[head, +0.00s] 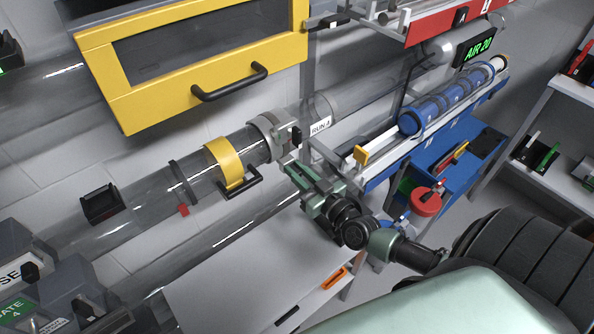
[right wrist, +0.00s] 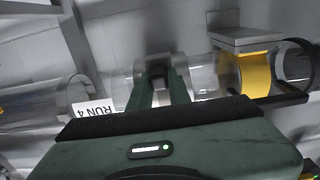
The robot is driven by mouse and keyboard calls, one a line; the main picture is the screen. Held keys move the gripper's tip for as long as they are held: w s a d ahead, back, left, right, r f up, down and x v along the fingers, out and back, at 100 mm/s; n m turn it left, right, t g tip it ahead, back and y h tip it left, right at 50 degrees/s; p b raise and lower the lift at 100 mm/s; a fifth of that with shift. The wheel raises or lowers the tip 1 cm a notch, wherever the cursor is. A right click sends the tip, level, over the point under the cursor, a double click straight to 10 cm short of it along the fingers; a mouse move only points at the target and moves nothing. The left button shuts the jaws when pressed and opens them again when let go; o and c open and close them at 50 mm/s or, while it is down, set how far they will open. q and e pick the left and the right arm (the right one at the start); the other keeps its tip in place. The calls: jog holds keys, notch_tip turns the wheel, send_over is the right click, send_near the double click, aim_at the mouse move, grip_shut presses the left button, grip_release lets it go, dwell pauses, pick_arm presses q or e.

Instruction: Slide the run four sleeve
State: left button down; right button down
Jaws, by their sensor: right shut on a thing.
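A clear horizontal tube (head: 140,200) runs along the wall, with a grey sleeve (head: 266,133) around it, left of the RUN 4 label (head: 320,125). In the right wrist view the label (right wrist: 94,109) shows at the left. My right gripper (head: 291,158) reaches the sleeve from the front; its fingers (right wrist: 161,80) are shut on the sleeve's projecting part, which they largely hide. A gap in the tube line shows between the sleeve and the tube end by the label. My left gripper is out of view.
A yellow band (head: 226,164) with a black handle sits on the tube left of the sleeve. A yellow-framed cabinet (head: 190,60) hangs above. A rack of blue carriers (head: 440,110) stands at right; a white table (head: 235,285) is below.

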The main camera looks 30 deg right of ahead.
dwell(0.8)
jog(key=a+p, duration=0.1)
jog(key=a, duration=0.1)
jog(key=a+p, duration=0.1)
jog(key=a, duration=0.1)
jog(key=shift+s+a+f+p, duration=0.1)
jog(key=shift+s+a+p, duration=0.1)
jog(key=shift+a+p, duration=0.1)
jog(key=c, duration=1.5)
grip_release()
jog(key=shift+o, duration=0.9)
jog(key=shift+a, duration=0.2)
jog(key=shift+d, duration=0.1)
